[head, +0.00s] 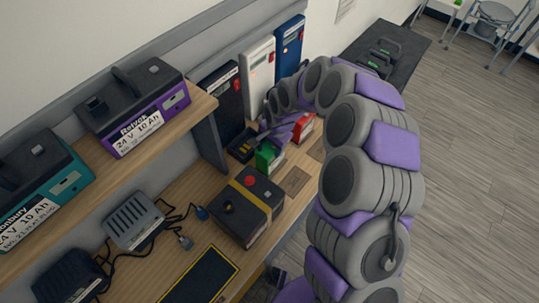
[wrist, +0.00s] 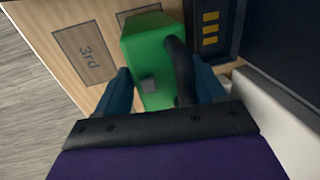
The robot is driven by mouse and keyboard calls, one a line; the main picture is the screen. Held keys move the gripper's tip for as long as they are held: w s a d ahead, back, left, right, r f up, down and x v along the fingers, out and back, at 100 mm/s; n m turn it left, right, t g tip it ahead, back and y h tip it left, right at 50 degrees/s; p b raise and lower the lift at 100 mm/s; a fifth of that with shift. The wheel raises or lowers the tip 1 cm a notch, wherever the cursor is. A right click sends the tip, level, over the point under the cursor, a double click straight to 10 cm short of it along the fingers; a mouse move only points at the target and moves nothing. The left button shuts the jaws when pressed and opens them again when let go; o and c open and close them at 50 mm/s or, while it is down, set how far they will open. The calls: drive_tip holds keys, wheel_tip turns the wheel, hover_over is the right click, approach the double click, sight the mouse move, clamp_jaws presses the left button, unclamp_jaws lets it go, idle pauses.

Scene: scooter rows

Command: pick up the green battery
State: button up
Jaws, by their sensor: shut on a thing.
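The green battery (wrist: 150,45) stands on the wooden bench at a charging place, with a dark handle on its side toward me. In the head view the green battery (head: 267,157) shows partly, behind a black and yellow box. My gripper (wrist: 165,88) is shut on the green battery, one finger on each side of it near the handle. In the head view my gripper (head: 285,135) reaches in from the right, over the bench, and partly hides the battery's surroundings. Whether the battery touches the bench is hard to tell.
A red battery (head: 304,127) stands just right of the green one. Black, white (head: 257,66) and blue (head: 290,45) units stand upright behind. The black box with a yellow band (head: 247,208) is in front. A shelf (head: 190,112) holds purple and teal packs.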

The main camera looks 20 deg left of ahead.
drive_tip(key=shift+d, duration=0.25)
drive_tip(key=c, duration=0.5)
clamp_jaws()
drive_tip(key=shift+w+a+r, duration=0.1)
